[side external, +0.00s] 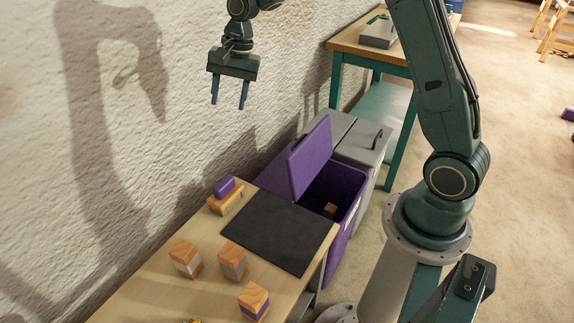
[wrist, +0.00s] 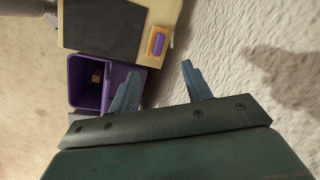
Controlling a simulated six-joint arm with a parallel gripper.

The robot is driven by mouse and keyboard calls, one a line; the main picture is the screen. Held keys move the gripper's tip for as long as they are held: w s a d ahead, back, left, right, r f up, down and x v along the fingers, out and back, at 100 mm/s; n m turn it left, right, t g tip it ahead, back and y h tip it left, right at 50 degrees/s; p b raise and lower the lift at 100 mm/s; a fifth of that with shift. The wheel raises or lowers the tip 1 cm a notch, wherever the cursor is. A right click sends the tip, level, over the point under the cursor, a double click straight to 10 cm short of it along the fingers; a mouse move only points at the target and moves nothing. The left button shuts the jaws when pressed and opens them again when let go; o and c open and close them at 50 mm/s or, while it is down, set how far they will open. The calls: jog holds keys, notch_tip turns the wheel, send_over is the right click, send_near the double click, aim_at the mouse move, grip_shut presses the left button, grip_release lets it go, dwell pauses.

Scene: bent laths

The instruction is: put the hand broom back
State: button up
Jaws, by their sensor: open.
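I cannot make out a hand broom in either view. My gripper (side external: 229,104) is open and empty, high in front of the textured wall, with its fingers pointing down. In the wrist view its two fingers (wrist: 160,69) stand apart with nothing between them. A purple block on a wooden base (side external: 225,192) sits at the table's wall-side edge; it also shows in the wrist view (wrist: 157,44). A small yellow thing (side external: 192,321) is cut off at the bottom edge of the side view and cannot be identified.
The wooden table (side external: 135,292) bears a dark mat (side external: 272,232) and several banded wooden blocks (side external: 232,262). Beside it stands a purple bin (side external: 346,187), lid raised, with a wooden block (side external: 330,210) inside. A closed grey bin (side external: 362,140) and another table (side external: 347,46) are behind.

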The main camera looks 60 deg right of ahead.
jog(key=s+a+r+n+t+h, duration=0.1)
jog(key=s+a+r+n+t, duration=0.15)
jog(key=s+r+n, duration=0.75)
jog(key=s+r+n+t+h, duration=0.1)
jog(key=s, duration=2)
jog(key=shift+s+r+n, duration=0.2)
jog(key=shift+s+n, duration=0.15)
jog(key=shift+n, duration=0.05)
jog(key=shift+d+t, duration=0.1)
jog(key=shift+t, duration=0.15)
